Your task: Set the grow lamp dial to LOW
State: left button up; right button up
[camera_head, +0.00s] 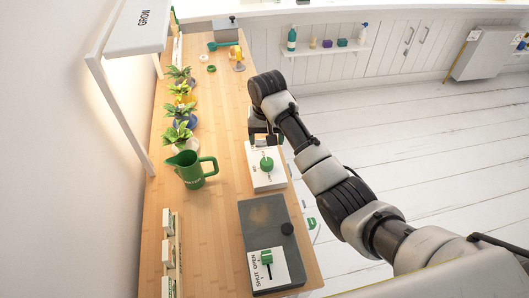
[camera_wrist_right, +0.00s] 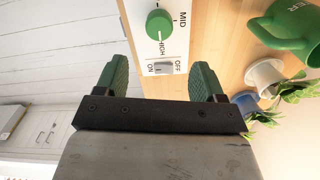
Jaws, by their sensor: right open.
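The white control box (camera_head: 261,180) with a green dial (camera_head: 267,163) sits on the wooden desk. In the right wrist view the green dial (camera_wrist_right: 160,24) has a white mark that appears to point toward HIGH; MID is printed to its right. A small ON/OFF switch (camera_wrist_right: 165,68) is on the same box, nearest my gripper. My right gripper (camera_head: 264,138) is over the far end of the box. Its green fingers (camera_wrist_right: 161,66) are open, spread either side of the switch end and holding nothing. The grow lamp (camera_head: 142,25) stands at the desk's left, with warm light beneath it.
A green pitcher (camera_head: 190,168) and a row of potted plants (camera_head: 181,92) stand left of the box. Bare desk lies between.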

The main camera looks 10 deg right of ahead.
aim_at(267, 161)
jog(key=f, duration=0.4)
jog(key=shift+s, duration=0.35)
notch_tip(267, 161, down, 6)
jog(key=shift+w+r, duration=0.15)
jog(key=shift+r, duration=0.1)
jog(key=shift+f, duration=0.45)
pick_arm(q)
jog(key=shift+s+a, duration=0.2)
jog(key=shift+s, duration=0.4)
jog(key=shift+s, duration=0.2)
pick_arm(e)
jog(key=c, duration=0.9)
